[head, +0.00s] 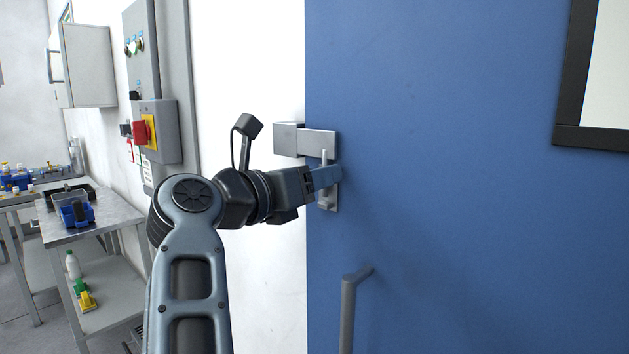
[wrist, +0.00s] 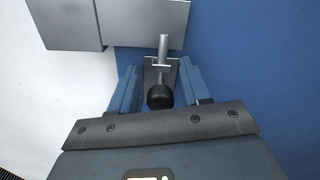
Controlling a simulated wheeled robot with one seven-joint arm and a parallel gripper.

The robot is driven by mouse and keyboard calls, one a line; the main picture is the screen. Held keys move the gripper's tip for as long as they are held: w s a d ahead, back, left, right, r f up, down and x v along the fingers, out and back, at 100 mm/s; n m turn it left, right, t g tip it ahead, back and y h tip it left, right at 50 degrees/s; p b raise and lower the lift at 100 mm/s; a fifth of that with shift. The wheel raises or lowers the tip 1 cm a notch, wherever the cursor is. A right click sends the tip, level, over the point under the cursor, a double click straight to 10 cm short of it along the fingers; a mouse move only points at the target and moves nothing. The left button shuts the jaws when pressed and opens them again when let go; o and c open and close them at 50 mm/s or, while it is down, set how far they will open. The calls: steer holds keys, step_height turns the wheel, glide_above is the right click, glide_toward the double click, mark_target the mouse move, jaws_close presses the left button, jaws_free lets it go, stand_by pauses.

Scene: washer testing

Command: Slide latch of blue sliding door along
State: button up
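The blue sliding door (head: 450,200) fills the right of the head view; its blue face also shows in the wrist view (wrist: 240,60). The grey metal latch (head: 327,190) is on the door near its left edge, partly hidden by my gripper in the head view. In the wrist view the latch (wrist: 162,48) shows an upright pin, a plate and a dark round knob (wrist: 160,96). My gripper (head: 330,175) is at the latch. In the wrist view its two blue fingers (wrist: 160,78) are apart, one on each side of the knob, with gaps visible.
A grey metal bracket (head: 289,139) spans the door edge and white wall above the latch. A vertical grey door handle (head: 348,312) stands out below. A control box with a red switch (head: 146,132) is on the wall, and a metal workbench (head: 95,218) stands at left.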

steer(key=shift+o, duration=0.3)
steer(key=shift+f, duration=0.1)
steer(key=shift+s+a+f, duration=0.1)
steer(key=shift+s+a, duration=0.2)
steer(key=shift+s, duration=0.1)
steer(key=b+v, duration=0.2)
steer(key=v, duration=0.4)
steer(key=shift+s+a, duration=0.2)
steer(key=shift+s, duration=0.1)
